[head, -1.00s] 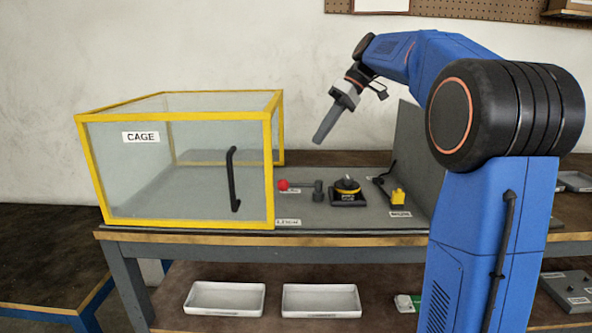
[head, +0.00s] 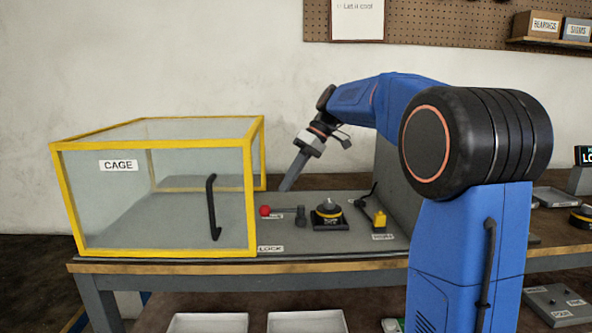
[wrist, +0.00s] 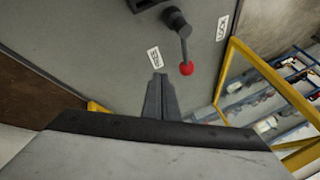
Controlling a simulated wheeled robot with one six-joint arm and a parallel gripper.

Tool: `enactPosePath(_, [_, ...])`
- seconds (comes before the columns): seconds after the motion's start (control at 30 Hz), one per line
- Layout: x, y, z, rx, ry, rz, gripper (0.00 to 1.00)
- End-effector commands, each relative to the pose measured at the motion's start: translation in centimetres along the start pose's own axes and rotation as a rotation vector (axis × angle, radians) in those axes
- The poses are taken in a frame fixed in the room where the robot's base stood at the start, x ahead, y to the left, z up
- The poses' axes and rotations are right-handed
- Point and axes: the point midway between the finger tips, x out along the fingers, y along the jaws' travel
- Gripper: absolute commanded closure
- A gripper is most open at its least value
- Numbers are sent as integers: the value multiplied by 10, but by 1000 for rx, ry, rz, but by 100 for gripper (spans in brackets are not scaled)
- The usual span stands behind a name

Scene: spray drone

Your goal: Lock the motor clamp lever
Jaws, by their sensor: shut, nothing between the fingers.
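The clamp lever is a dark arm with a red knob (head: 265,211), lying left from its dark pivot post (head: 300,216) in the head view. In the wrist view the red knob (wrist: 187,68) hangs below the pivot, close to the FREE label (wrist: 155,57). The LOCK label (wrist: 222,27) is farther off to the right. The motor (head: 329,209), dark with a yellow band, sits on a black base right of the pivot. My gripper (head: 287,187) is shut and empty, above the panel near the knob. Its fingertips (wrist: 158,80) show left of the knob, apart from it.
A clear cage with a yellow frame (head: 256,200) stands just left of the lever. A yellow switch (head: 380,219) and an upright grey panel (head: 391,185) are to the right. White trays (head: 208,323) lie on the lower shelf.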

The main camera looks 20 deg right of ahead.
Motion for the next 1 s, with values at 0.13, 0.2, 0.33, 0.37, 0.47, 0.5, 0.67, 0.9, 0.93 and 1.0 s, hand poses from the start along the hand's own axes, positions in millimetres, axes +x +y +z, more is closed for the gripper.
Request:
enactPosePath(0.13, [26, -1, 0, -1, -1, -2, 100])
enactPosePath(0.2, [30, -12, 1, -2, 0, 1, 100])
enactPosePath(0.33, [39, -24, 2, -1, 0, 0, 100])
enactPosePath(0.37, [40, -26, 2, -1, 0, 0, 100])
enactPosePath(0.47, [44, -30, 3, 0, 0, 0, 100])
enactPosePath(0.5, [45, -31, 3, 0, 0, 0, 100])
enactPosePath(0.67, [46, -32, 3, 0, 0, 1, 100])
enactPosePath(0.9, [46, -32, 3, 0, 0, 0, 100])
enactPosePath(0.93, [46, -32, 3, -1, 0, 0, 100])
enactPosePath(1.0, [46, -33, 3, -3, -1, -1, 100])
